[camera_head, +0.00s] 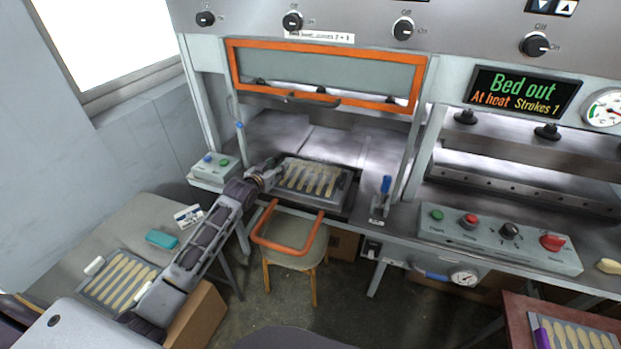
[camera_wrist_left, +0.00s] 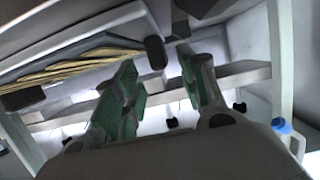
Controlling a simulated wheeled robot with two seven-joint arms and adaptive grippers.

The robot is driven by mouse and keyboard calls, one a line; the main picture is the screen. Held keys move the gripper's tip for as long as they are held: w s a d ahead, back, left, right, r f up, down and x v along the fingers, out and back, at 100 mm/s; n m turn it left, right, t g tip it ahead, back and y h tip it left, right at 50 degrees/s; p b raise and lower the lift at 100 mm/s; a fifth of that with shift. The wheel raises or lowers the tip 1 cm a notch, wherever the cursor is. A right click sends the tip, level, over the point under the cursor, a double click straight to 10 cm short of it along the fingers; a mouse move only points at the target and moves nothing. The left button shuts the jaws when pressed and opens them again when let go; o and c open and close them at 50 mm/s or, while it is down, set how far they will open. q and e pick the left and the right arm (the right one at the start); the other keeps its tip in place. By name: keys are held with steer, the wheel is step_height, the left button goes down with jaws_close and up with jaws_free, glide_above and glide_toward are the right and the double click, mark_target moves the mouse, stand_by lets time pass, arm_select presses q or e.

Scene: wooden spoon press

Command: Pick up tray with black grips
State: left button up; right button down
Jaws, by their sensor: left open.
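A tray (camera_head: 346,190) with rows of pale wooden spoons lies on the dark bed in front of the press with the orange-framed guard. In the left wrist view the tray (camera_wrist_left: 85,50) shows edge-on with spoons on it. Black grips (camera_wrist_left: 155,52) show at its edge. My left gripper (camera_head: 272,173) is at the tray's left side in the head view. Its green-padded fingers (camera_wrist_left: 160,75) are apart, and one black grip appears between and beyond their tips. I cannot tell whether they touch it. My right gripper is not in view.
A second spoon tray with white grips (camera_head: 95,265) lies on the left table (camera_head: 150,212). Another with purple grips (camera_head: 541,338) lies at bottom right. The orange guard (camera_head: 325,75) hangs above the bed.

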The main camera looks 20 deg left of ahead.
mark_target(279, 164)
arm_select(q)
steer(key=shift+x, duration=1.6)
steer(key=shift+a, duration=0.1)
steer(key=shift+r, duration=0.1)
jaws_close()
